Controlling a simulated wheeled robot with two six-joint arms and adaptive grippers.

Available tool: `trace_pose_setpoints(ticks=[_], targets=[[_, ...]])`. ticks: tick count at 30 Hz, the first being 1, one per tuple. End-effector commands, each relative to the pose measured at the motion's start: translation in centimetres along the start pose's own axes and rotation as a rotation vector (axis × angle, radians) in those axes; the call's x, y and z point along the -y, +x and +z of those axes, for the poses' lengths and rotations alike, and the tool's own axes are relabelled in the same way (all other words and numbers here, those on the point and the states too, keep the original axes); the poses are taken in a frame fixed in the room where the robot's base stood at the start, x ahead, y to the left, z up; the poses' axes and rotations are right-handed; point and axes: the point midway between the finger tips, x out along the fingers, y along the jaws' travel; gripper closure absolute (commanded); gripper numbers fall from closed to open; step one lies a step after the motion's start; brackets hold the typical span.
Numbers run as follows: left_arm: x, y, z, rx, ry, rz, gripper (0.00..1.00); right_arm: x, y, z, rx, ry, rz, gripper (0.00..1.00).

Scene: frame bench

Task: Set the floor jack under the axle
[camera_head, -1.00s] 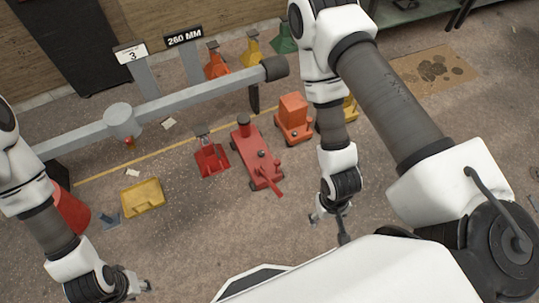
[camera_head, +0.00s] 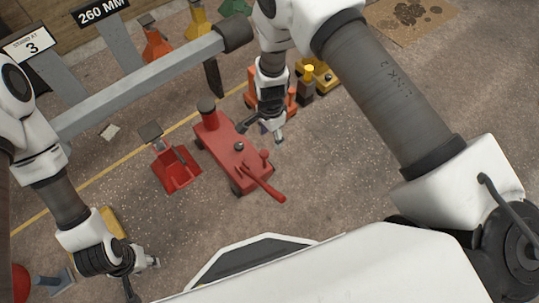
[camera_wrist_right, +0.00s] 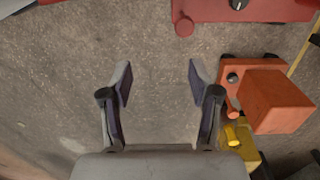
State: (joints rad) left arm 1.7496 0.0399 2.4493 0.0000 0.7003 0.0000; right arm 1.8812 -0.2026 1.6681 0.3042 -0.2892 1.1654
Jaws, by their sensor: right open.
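The red floor jack (camera_head: 226,152) stands on the floor with its round saddle (camera_head: 207,106) at the far end and its handle (camera_head: 266,186) at the near end. The grey axle beam (camera_head: 140,88) runs diagonally beyond it; the jack is on the near side, apart from the beam. My right gripper (camera_head: 262,130) is open and empty at the jack's right side; I cannot tell whether it touches. In the right wrist view the open fingers (camera_wrist_right: 160,85) frame bare floor, with the jack's edge (camera_wrist_right: 240,9) at the top. My left gripper (camera_head: 142,278) hangs apart from the jack, fingers spread and empty.
A red stand (camera_head: 174,170) is close left of the jack. An orange jack (camera_wrist_right: 275,102) and yellow items (camera_head: 321,78) are to its right. A sign reading 3 (camera_head: 28,45) and a 260 MM sign (camera_head: 103,11) stand behind the beam.

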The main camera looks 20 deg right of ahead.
Motion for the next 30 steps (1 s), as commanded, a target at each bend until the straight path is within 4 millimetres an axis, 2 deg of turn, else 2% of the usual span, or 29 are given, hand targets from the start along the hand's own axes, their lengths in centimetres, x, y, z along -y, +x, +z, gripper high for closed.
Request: trace_pose_setpoints(ticks=[1,3,6,12,18,22,30], targets=[[0.0,5.0,0.0,0.001,0.000,0.000,0.60,1.8,4.2,0.1,-0.011,-0.016,-0.030,0.38],[0.1,7.4,0.0,0.001,0.000,0.000,0.60,3.0,5.9,0.4,-0.022,-0.033,-0.052,0.38],[0.1,9.2,0.1,0.002,0.000,0.000,0.60,3.5,7.2,0.6,-0.031,-0.045,-0.062,0.38],[0.1,9.8,0.0,0.001,0.000,0.000,0.60,3.7,8.0,0.5,-0.033,-0.046,-0.066,0.38],[0.1,11.8,0.0,0.001,0.000,0.000,0.60,3.9,12.0,0.4,-0.032,-0.047,-0.065,0.38],[0.1,12.8,0.0,0.001,0.000,0.000,0.60,4.1,14.1,0.3,-0.033,-0.048,-0.065,0.38],[0.1,12.9,0.0,0.001,0.000,0.000,0.60,4.1,14.6,0.3,-0.033,-0.047,-0.066,0.38]])
